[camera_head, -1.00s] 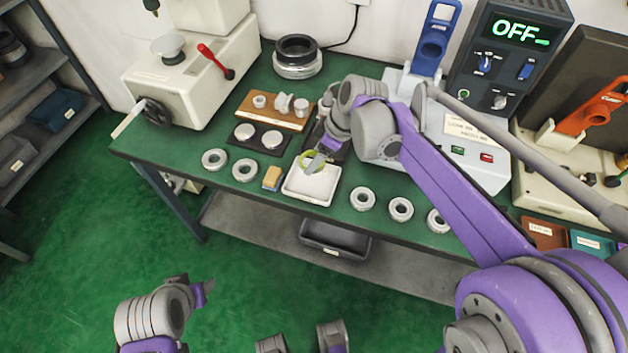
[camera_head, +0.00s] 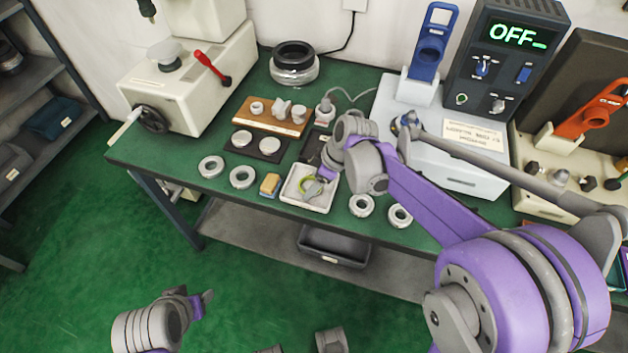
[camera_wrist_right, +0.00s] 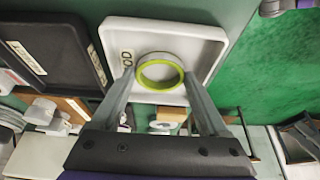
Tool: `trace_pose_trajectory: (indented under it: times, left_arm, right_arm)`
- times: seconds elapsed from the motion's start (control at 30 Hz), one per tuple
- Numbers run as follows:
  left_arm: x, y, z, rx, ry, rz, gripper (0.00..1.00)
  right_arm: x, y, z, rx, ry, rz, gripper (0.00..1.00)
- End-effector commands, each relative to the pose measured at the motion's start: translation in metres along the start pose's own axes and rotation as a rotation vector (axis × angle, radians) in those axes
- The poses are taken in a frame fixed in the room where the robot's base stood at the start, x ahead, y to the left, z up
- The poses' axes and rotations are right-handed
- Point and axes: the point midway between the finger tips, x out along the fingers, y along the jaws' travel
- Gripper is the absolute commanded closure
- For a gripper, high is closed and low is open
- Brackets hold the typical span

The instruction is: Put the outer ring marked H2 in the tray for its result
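A steel ring with a yellow-green band (camera_head: 307,185) is at the white tray (camera_head: 325,207) near the table's front edge. My right gripper (camera_head: 318,179) reaches down over that tray. In the right wrist view the ring (camera_wrist_right: 160,73) sits between the two fingertips of my right gripper (camera_wrist_right: 159,76), which close on its sides, over the floor of the white tray (camera_wrist_right: 205,35). The tray's label is partly covered; "OD" shows. I cannot read a mark on the ring. My left gripper (camera_head: 207,298) hangs empty in front of the table; its opening is unclear.
Other rings lie along the front edge, left (camera_head: 242,177) and right (camera_head: 361,205) of the white tray. A yellow block (camera_head: 270,184) stands just left of it. A black labelled tray (camera_wrist_right: 50,50) is beside it. A white device (camera_head: 440,140) stands behind my right arm.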

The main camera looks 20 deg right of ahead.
Motion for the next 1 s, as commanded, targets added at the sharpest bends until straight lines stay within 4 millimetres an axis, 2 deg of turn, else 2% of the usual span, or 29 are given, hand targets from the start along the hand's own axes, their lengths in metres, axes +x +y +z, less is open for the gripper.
trace_pose_trajectory:
  times: [0.03,0.1,0.33,0.47,0.57,0.8,1.0]
  left_arm:
    - [0.0,0.0,0.0,0.0,0.0,0.0,0.43]
    - [0.0,0.0,0.0,0.0,0.0,0.0,0.43]
    - [-0.001,0.0,0.0,0.0,0.0,0.0,0.43]
    - [-0.003,0.0,-0.002,0.0,0.001,0.0,0.43]
    - [-0.005,0.0,-0.003,0.0,0.002,0.0,0.43]
    - [-0.011,0.0,-0.007,0.0,0.004,0.0,0.43]
    - [-0.014,0.0,-0.009,0.0,0.006,0.0,0.43]
  right_arm:
    - [0.0,0.0,0.0,0.0,0.0,0.0,0.12]
    - [0.0,0.0,0.0,0.0,0.0,0.0,0.0]
    - [-0.001,0.0,0.0,0.0,0.0,0.0,0.0]
    - [-0.01,0.0,-0.001,0.001,0.0,0.001,0.0]
    - [-0.026,0.0,-0.002,0.002,0.0,0.001,0.0]
    - [-0.079,0.0,-0.001,0.002,0.0,0.001,0.0]
    - [-0.111,0.0,-0.001,0.001,0.0,0.001,0.0]
